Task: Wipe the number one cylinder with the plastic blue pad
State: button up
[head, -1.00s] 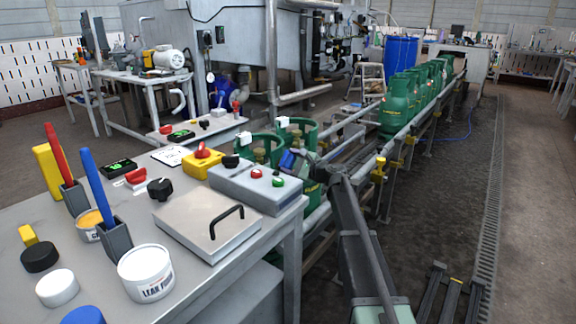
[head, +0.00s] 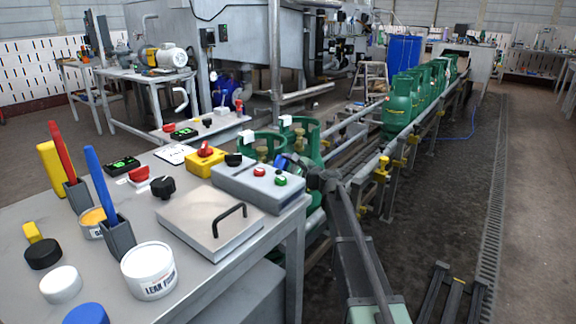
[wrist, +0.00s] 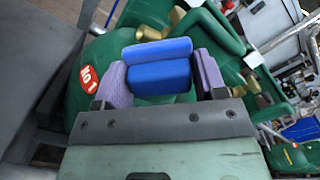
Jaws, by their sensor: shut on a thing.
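In the wrist view, my gripper (wrist: 160,74) is shut on the plastic blue pad (wrist: 160,79), which sits between its two purple-grey fingers. Behind and under the pad is the number one cylinder (wrist: 75,110), green with a red "NO 1" label (wrist: 88,79) left of the fingers. The pad overlaps its green body in the picture; I cannot tell whether they touch. In the head view, the pad (head: 281,161) shows as a small blue patch behind the control box, beside two near green cylinders. No number is readable there.
A grey control box (head: 225,183) on the workbench (head: 235,260) hides part of the near cylinders. Another green cylinder with a brass valve stands right in the wrist view. More green cylinders (head: 397,105) line the conveyor farther back. Open floor (head: 420,200) lies right of the conveyor.

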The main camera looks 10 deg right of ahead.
jog(key=shift+s+a, duration=0.2)
jog(key=shift+a, duration=0.1)
jog(key=shift+v, duration=3.05)
jog(key=shift+d, duration=0.1)
jog(key=v, duration=0.2)
jog(key=shift+s+d, duration=0.3)
jog(key=shift+w, duration=0.1)
jog(key=shift+x, duration=3.5)
